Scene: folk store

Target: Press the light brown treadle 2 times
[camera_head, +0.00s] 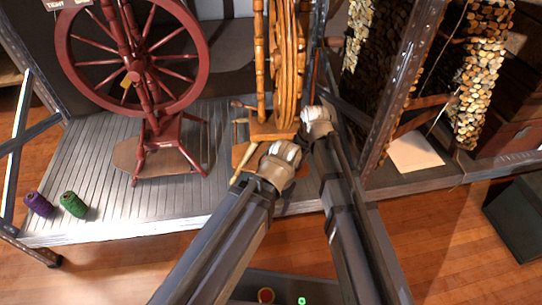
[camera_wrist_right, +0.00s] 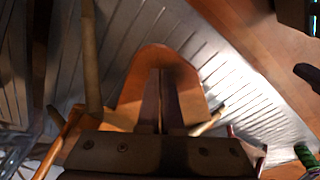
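The light brown treadle (camera_wrist_right: 157,58) is an orange-brown wooden board with a rounded end, under the lighter spinning wheel (camera_head: 285,70). My left gripper's fingers do not show clearly.
A dark red spinning wheel (camera_head: 138,68) stands to the left on the grey slatted platform (camera_head: 85,165), with its own brown treadle (camera_head: 125,154). Green (camera_head: 73,204) and purple (camera_head: 39,204) spools are at the front left. A metal post (camera_head: 400,85) rises on the right.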

